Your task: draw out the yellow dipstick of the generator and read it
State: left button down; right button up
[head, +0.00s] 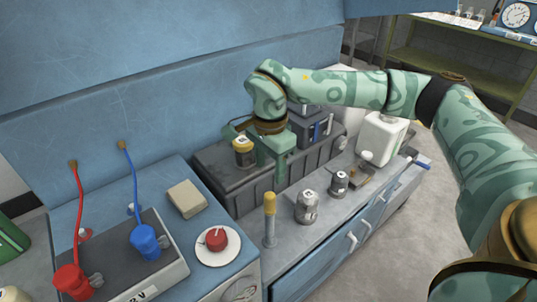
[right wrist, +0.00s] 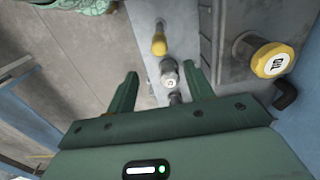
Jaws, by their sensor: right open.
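The generator (head: 240,192) is a dark grey block on the bench. A yellow handle (head: 270,203) tops an upright grey metal tube in front of it; this looks like the dipstick, seated in its tube. In the right wrist view the yellow handle (right wrist: 159,44) lies beyond the fingertips. A yellow cap (head: 242,146) marked OIL sits on the generator; it shows at right in the right wrist view (right wrist: 270,59). My right gripper (head: 272,160) is open and empty, above the generator, behind and higher than the yellow handle. My left gripper is out of view.
A white jug (head: 382,138) is further right. At left are a red cap on a white dish (head: 218,258), a sponge-like block (head: 187,198) and red and blue hose fittings (head: 145,240).

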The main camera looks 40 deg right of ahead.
aim_at(270, 195)
pick_arm(q)
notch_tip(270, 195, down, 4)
jog(key=b, duration=0.3)
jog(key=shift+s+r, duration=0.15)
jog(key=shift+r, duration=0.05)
pick_arm(e)
notch_tip(270, 195, down, 13)
jog(key=shift+s+r, duration=0.1)
jog(key=shift+c, duration=0.3)
